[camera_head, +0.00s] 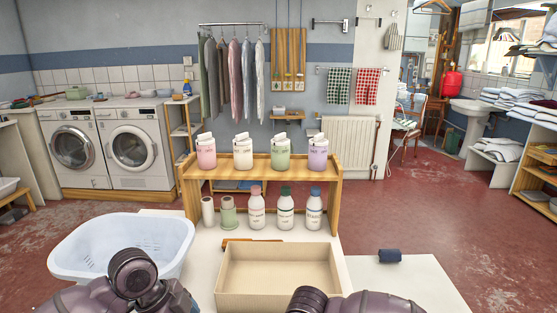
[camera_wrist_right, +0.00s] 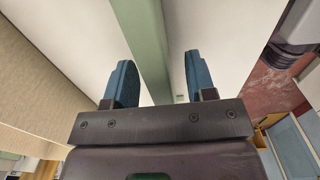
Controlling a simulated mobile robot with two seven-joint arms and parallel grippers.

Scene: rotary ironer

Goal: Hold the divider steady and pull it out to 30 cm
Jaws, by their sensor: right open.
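A long pale green bar, seemingly the divider (camera_wrist_right: 150,45), shows in the right wrist view. It runs lengthwise between the two blue fingers of my right gripper (camera_wrist_right: 158,75), over a white surface. The gripper is open, with a gap visible on each side of the bar; I cannot tell its depth relative to the fingertips. I cannot make out the bar in the head view, where only my arm links show along the bottom edge. My left gripper is not in view.
An open beige box (camera_head: 280,302) stands on the white table (camera_head: 365,272), behind my arms. A wooden shelf (camera_head: 262,172) with canisters and bottles is behind it. A white basket (camera_head: 120,241) is at left.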

